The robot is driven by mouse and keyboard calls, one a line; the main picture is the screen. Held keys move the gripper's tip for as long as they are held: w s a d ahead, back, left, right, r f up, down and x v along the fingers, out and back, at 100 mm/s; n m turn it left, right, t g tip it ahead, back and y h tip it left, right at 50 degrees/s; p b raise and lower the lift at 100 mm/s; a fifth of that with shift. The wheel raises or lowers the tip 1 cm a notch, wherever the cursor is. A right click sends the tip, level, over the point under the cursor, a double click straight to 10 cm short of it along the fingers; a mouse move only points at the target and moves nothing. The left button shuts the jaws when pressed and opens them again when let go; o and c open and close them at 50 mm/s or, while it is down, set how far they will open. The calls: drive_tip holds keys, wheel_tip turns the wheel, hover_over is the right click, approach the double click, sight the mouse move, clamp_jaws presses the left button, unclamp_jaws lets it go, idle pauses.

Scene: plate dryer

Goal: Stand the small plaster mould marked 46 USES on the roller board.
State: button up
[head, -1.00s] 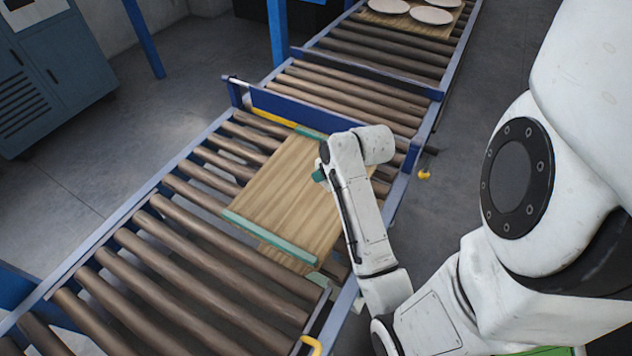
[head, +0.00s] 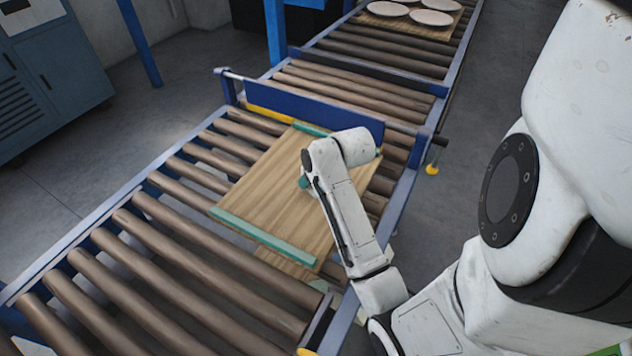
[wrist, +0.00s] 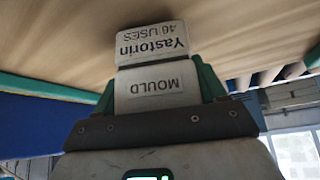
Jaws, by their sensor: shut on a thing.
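The small plaster mould (wrist: 153,42) is white, with dark print reading "Yastorin 46 USES" and "MOULD", upside down in the wrist view. My gripper (wrist: 160,82) is shut on it, with a green finger on either side. In the head view my wrist hides the mould, and only a bit of green finger (head: 304,182) shows over the board. The wooden roller board (head: 265,195) lies on the rollers, with green strips at its near and far ends. Its wood fills the top of the wrist view (wrist: 60,35). I cannot tell whether the mould touches the board.
A blue gate bar (head: 315,110) crosses the conveyor just beyond the board. Further along, several pale plates (head: 432,18) lie on another board. The visible left part of the board is clear. A blue-grey cabinet (head: 50,75) stands at the far left.

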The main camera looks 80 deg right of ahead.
drive_tip(key=shift+f, duration=0.15)
drive_tip(key=o, duration=1.3)
drive_tip(key=shift+r, duration=0.3)
drive_tip(key=v, duration=1.1)
drive_tip(key=shift+a+r+p, duration=0.25)
drive_tip(key=shift+r+p, duration=0.05)
drive_tip(key=shift+p, duration=0.05)
drive_tip(key=shift+s, duration=0.15)
